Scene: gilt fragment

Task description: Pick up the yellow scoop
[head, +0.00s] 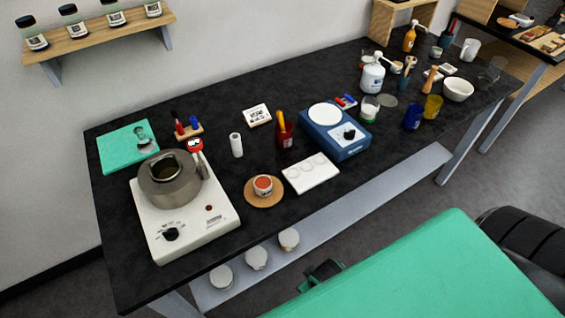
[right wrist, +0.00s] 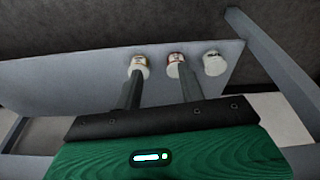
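A yellow handle (head: 281,121), which looks like the yellow scoop, stands upright in a dark red cup (head: 285,134) near the middle of the black table. Its lower part is hidden inside the cup. My right gripper (head: 322,272) is low in front of the table's front edge, well apart from the cup. In the right wrist view the right gripper (right wrist: 159,72) has its two fingers apart with nothing between them. The scoop is not in the right wrist view. My left gripper is in neither view.
A blue device (head: 350,146) stands right of the cup and a white tray (head: 311,174) lies in front. A hot plate (head: 193,236) with a metal pot (head: 172,192) is at left. Three jars (right wrist: 176,66) sit on the lower shelf (right wrist: 60,85).

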